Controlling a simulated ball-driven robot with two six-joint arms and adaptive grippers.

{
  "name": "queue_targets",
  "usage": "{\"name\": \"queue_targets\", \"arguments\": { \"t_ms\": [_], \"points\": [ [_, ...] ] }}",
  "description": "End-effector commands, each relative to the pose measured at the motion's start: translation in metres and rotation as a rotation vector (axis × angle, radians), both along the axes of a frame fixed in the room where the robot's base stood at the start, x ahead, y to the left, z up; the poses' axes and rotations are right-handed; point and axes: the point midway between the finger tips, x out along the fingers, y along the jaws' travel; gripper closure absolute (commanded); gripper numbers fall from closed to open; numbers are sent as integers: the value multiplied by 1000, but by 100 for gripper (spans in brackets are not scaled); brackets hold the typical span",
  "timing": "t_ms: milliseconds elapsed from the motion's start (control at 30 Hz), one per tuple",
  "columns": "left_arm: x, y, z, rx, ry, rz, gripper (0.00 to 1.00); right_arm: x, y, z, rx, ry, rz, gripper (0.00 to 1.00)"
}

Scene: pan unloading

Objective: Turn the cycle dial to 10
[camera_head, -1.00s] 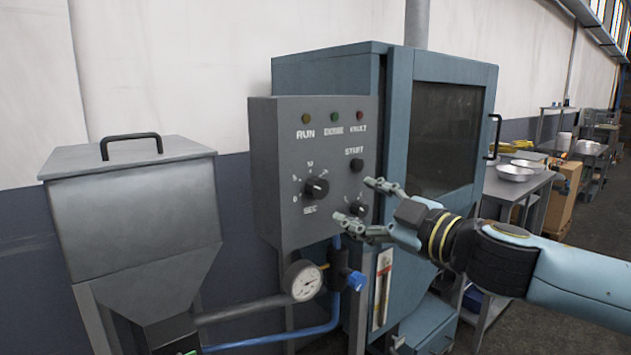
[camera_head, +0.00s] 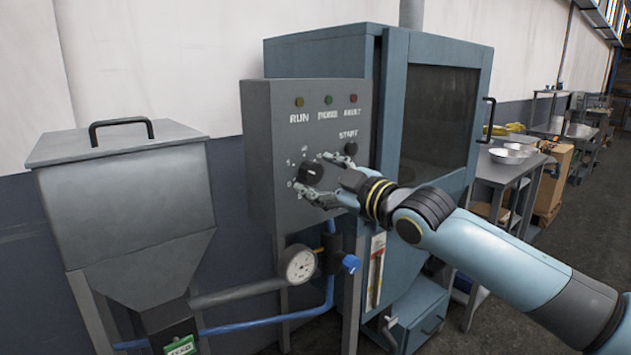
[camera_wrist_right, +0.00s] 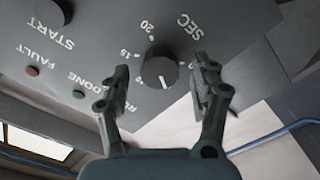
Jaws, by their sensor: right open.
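The dial (camera_head: 312,174) is a black knob on the front of the grey control panel (camera_head: 262,160). In the right wrist view the dial (camera_wrist_right: 160,72) has SEC above it, 20 and 15 readable beside it, and a white pointer mark toward the bottom of that picture. My right gripper (camera_head: 309,173) is open, with one fingertip above the dial and one below. In the right wrist view its fingers (camera_wrist_right: 161,70) stand either side of the dial, with gaps visible; I cannot tell any contact. My left gripper is not in view.
A START button (camera_head: 351,149) and RUN, DONE and FAULT lamps sit higher on the panel. A pressure gauge (camera_head: 299,262) and blue pipe are below. A grey hopper (camera_head: 122,190) stands left, a blue cabinet (camera_head: 440,120) right. My arm hides the panel's lower right.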

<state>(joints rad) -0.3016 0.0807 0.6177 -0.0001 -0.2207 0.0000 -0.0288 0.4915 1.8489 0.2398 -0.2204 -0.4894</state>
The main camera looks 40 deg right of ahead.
Motion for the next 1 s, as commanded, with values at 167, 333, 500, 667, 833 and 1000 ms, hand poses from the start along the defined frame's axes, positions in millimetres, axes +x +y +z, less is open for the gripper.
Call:
{"name": "queue_targets", "arguments": {
  "t_ms": [167,333,500,667,833,1000],
  "points": [
    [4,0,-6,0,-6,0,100,14,1,0,1,-1,1,38],
    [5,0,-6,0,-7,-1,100,17,2,1,-1,-1,2,38],
    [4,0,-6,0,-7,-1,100,17,2,1,-1,0,3,39],
    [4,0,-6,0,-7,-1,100,17,2,1,-1,1,2,60],
    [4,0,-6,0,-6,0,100,17,2,1,-1,1,2,82],
    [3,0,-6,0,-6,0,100,17,2,1,0,1,2,93]
  ]
}}
